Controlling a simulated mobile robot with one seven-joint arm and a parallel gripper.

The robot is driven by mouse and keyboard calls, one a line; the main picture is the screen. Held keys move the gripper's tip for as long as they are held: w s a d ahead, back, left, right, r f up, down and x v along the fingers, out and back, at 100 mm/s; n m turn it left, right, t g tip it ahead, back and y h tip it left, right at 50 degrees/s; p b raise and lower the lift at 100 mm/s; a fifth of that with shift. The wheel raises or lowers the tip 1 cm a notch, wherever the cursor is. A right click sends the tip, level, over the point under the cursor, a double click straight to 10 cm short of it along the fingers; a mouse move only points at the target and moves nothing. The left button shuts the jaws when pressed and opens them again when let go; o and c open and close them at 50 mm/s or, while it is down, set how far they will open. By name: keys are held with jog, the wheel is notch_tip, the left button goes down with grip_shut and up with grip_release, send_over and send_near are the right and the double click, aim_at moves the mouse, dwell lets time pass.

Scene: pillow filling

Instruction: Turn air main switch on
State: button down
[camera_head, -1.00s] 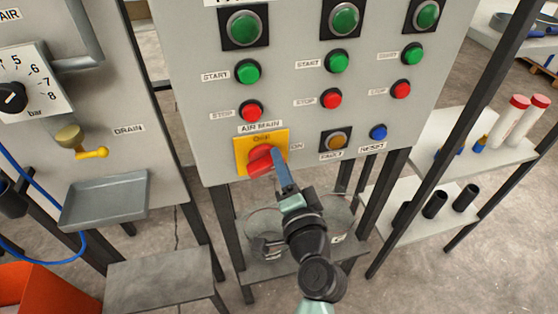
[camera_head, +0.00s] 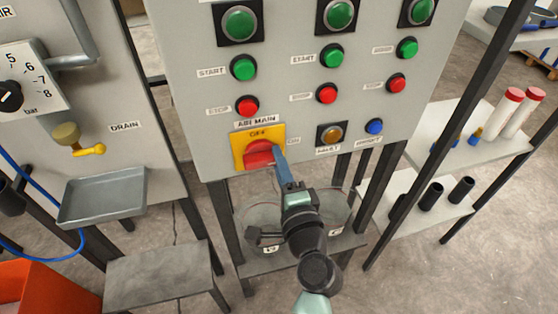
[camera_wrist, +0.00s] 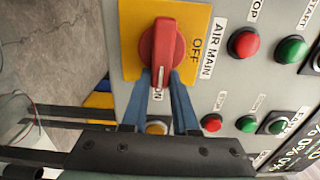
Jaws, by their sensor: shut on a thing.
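The air main switch is a red rotary knob (camera_head: 258,154) on a yellow plate (camera_head: 238,150), low on the grey panel. In the wrist view the knob (camera_wrist: 160,45) shows close up, with a white line on its lower end pointing at the ON label (camera_wrist: 158,94). The OFF label (camera_wrist: 195,47) is to the side of the knob there. My gripper (camera_head: 278,150) is at the knob's right end. In the wrist view its two blue fingers (camera_wrist: 161,76) are shut on that end, one on each side.
Green start buttons and red stop buttons (camera_head: 247,106) sit above the switch. An amber fault button (camera_head: 331,134) and a blue button (camera_head: 374,126) are to its right. A yellow drain handle (camera_head: 88,151) and grey tray (camera_head: 103,197) are at the left.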

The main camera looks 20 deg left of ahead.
jog(key=shift+f, duration=0.1)
jog(key=c, duration=0.7)
grip_release()
jog(key=b+v, duration=0.2)
jog(key=v, duration=1.1)
